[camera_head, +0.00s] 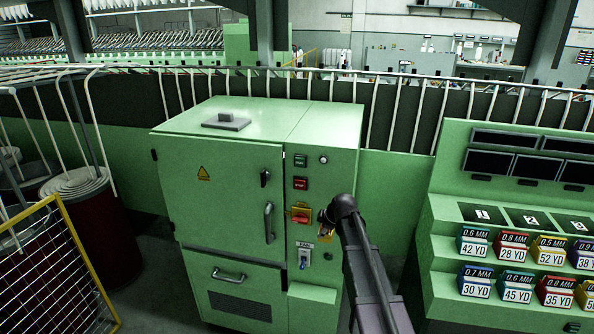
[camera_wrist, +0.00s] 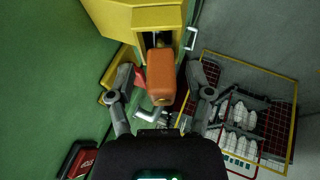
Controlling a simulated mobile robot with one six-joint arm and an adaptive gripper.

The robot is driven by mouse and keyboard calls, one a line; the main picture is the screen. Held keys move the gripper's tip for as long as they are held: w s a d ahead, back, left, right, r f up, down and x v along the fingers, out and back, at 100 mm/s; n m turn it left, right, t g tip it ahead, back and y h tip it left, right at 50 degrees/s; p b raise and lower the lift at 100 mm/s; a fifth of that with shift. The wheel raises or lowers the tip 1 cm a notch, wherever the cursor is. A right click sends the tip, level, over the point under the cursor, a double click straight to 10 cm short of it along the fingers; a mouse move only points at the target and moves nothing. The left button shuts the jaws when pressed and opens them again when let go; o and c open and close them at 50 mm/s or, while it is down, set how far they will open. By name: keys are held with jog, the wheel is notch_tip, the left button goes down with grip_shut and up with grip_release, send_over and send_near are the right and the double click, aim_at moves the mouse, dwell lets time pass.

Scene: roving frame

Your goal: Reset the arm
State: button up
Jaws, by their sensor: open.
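My gripper (camera_wrist: 160,76) is open in the wrist view, one finger on each side of an orange block (camera_wrist: 162,88). Whether either finger touches the block cannot be told. The block is below a yellow housing (camera_wrist: 155,18), with a small red piece and bare metal beside it. In the head view my arm reaches up from the lower right to the front of a green cabinet (camera_head: 225,185). My gripper (camera_head: 326,232) is there mostly hidden behind the wrist, just right of a red switch on a yellow plate (camera_head: 300,213).
The cabinet's front has a green button (camera_head: 300,160), a red button (camera_head: 300,183), a door handle (camera_head: 269,222) and a lower switch (camera_head: 304,258). A green rack with coloured bins (camera_head: 515,286) stands at right. A yellow-framed mesh guard (camera_head: 45,275) is at left.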

jog(key=a+r+m, duration=0.1)
jog(key=a+r, duration=0.1)
jog(key=a, duration=0.2)
jog(key=s+d+f+m+g+h, duration=0.1)
jog(key=s+m, duration=0.6)
jog(key=s, duration=0.8)
jog(key=s+d+f+m+g+h, duration=0.2)
jog(key=s+d+f+m+g, duration=0.2)
jog(key=s, duration=1.1)
jog(key=m, duration=0.3)
jog(key=shift+s+d+g, duration=0.2)
jog(key=shift+g, duration=0.2)
